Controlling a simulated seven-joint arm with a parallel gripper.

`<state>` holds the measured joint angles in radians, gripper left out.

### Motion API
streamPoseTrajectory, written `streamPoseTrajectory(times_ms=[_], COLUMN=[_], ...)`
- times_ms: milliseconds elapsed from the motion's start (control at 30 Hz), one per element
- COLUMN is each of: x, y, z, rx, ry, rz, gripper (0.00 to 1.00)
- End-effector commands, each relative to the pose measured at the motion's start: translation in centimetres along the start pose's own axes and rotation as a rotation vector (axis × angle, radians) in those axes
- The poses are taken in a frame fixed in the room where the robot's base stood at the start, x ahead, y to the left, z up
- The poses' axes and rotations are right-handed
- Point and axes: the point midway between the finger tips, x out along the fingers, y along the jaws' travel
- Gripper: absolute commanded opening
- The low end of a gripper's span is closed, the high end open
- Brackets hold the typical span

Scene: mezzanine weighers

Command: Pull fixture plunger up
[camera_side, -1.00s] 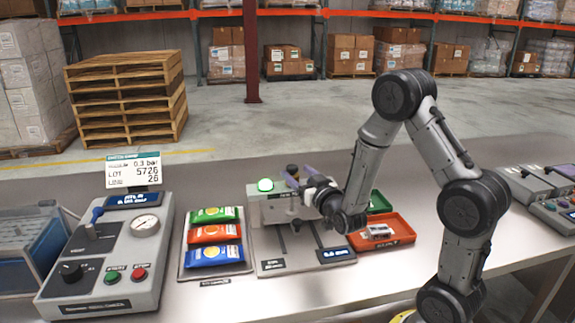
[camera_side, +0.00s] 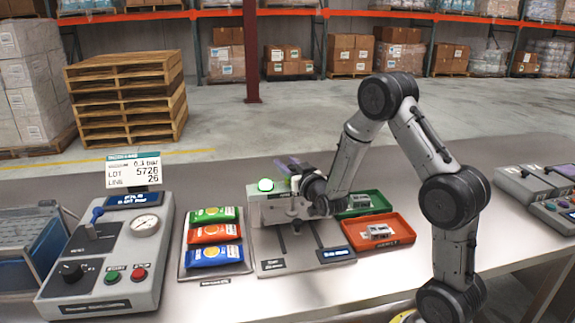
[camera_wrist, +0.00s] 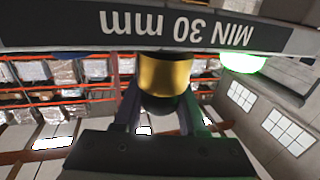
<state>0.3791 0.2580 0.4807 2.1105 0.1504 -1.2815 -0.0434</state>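The fixture (camera_side: 268,214) is a light grey block with a lit green lamp (camera_side: 265,185), standing on a grey base plate in the middle of the bench. In the wrist view, the plunger shows as a gold cylinder (camera_wrist: 166,75) with a dark rounded end, beside the fixture's upside-down "MIN 30 mm" label (camera_wrist: 185,24). My gripper (camera_wrist: 163,92) has one finger on either side of it. I cannot tell whether the fingers touch it. In the side view, my gripper (camera_side: 293,165) is at the fixture's top, and the plunger's top is hidden.
Left of the fixture is a tray (camera_side: 216,270) with green, red and blue packets. Further left stands a control box (camera_side: 104,255) with a gauge. A green bin (camera_side: 378,197) and a red bin (camera_side: 405,222) lie close to the right, under my arm.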

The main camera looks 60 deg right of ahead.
Motion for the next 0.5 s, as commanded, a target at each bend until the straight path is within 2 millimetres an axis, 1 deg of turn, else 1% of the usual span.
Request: streamPoseTrajectory(times_ms=[33,200,500], x=[-0.02,-0.03,-0.04], y=[0.00,0.00,0.00], z=[0.00,0.00,0.01], rx=[0.000,0.000,0.000], ry=[0.000,0.000,0.000], rz=[0.000,0.000,0.000], gripper=[0.30,0.00,0.00])
